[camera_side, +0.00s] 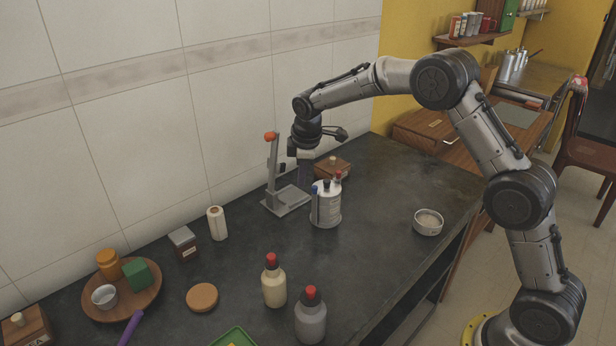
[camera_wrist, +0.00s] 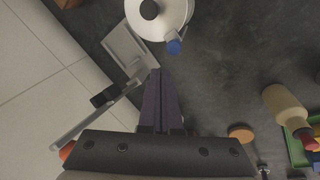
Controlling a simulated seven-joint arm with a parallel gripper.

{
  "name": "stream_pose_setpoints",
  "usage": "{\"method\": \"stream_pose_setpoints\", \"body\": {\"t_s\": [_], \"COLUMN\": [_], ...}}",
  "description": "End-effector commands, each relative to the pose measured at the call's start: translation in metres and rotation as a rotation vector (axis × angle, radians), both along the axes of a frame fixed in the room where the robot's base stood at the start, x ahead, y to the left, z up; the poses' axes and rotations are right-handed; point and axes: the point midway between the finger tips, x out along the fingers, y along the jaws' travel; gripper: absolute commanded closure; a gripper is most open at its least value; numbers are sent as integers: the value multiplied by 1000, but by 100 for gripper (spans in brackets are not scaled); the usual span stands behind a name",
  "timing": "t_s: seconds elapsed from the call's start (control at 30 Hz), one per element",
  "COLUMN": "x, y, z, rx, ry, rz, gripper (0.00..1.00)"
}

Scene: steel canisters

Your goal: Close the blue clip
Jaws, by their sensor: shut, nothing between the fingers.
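A steel canister (camera_side: 326,212) with a pale lid stands on the dark counter. The blue clip (camera_side: 314,191) is on its left side and a red-tipped clip (camera_side: 338,176) on its right. In the wrist view the lid (camera_wrist: 150,24) shows at the top, with a dark knob in its middle. The blue clip (camera_wrist: 174,46) juts from the lid's near edge there; whether it is latched I cannot tell. My gripper (camera_side: 303,186) is just behind and left of the canister, pointing down. Its dark purple fingers (camera_wrist: 155,75) are together, empty and apart from the blue clip.
A grey stand with an orange knob (camera_side: 272,174) rises close to my gripper's left. A wooden box (camera_side: 333,168) is behind the canister. A white roll (camera_side: 217,223), two red-capped bottles and a wooden plate (camera_side: 150,298) are farther left and forward. The counter right of the canister is clear up to a small bowl (camera_side: 428,222).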

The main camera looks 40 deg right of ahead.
Motion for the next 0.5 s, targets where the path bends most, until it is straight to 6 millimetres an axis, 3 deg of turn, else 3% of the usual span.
{"method": "stream_pose_setpoints", "body": {"t_s": [0.13, 0.5], "x": [18, -2], "y": [18, 8], "z": [0, 72], "rx": [0, 0], "ry": [-4, -4], "rz": [1, -2], "gripper": [100, 100]}}
